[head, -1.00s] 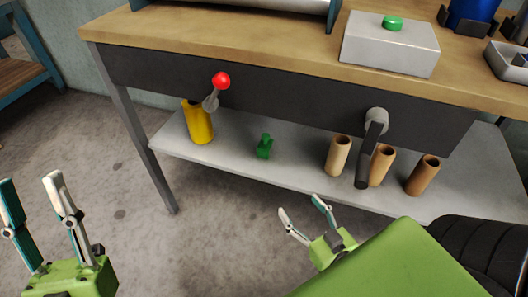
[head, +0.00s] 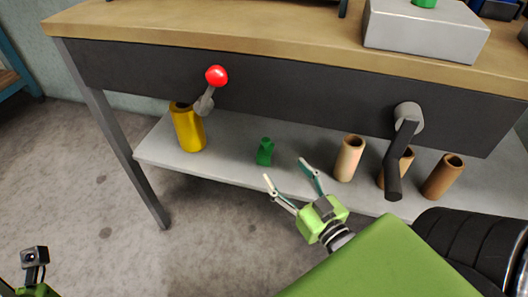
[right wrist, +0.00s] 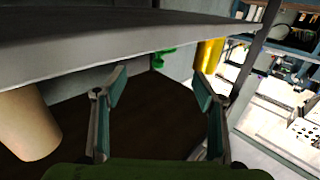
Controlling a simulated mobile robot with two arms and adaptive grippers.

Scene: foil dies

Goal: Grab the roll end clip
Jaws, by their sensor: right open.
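The roll end clip is a small green piece (head: 265,151) standing on the grey lower shelf (head: 225,150) under the bench. In the right wrist view the clip (right wrist: 163,57) shows partly, beyond the open fingers. My right gripper (head: 289,168) is open and empty near the shelf's front edge, a little to the right of and nearer than the clip. Its two fingers also frame the right wrist view (right wrist: 160,85). Of my left arm only a bit of the wrist shows at the bottom left; its fingers are out of the picture.
A yellow tube (head: 188,129) stands left of the clip and several brown tubes (head: 349,160) stand right of it. A red-knobbed lever (head: 216,76) and a dark crank handle (head: 400,160) stick out from the bench front (head: 300,95). The shelf around the clip is clear.

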